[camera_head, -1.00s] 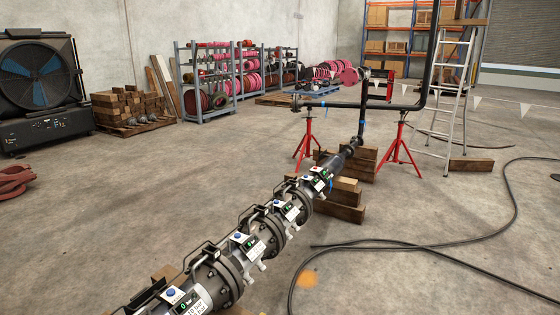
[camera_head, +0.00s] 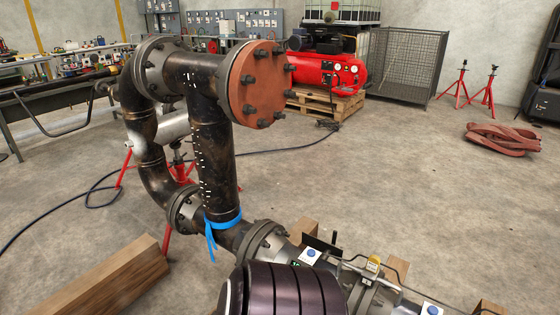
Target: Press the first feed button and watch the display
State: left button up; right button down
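A pipe unit at the bottom centre has a white box with a blue button (camera_head: 310,253) on top. A small display with green digits (camera_head: 295,264) sits just left of it, mostly hidden and too small to read. A second blue button (camera_head: 432,310) shows at the bottom edge to the right, its unit mostly cut off. I cannot tell from this view which button is the first. Neither of my grippers is in view.
A vertical pipe riser (camera_head: 213,150) stands left of the buttons and ends in a red blind flange (camera_head: 257,85). A timber beam (camera_head: 112,285) lies at lower left. A red compressor (camera_head: 330,70) is behind. Floor at right is mostly clear.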

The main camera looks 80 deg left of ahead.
aim_at(310, 253)
jog(key=u, duration=2.45)
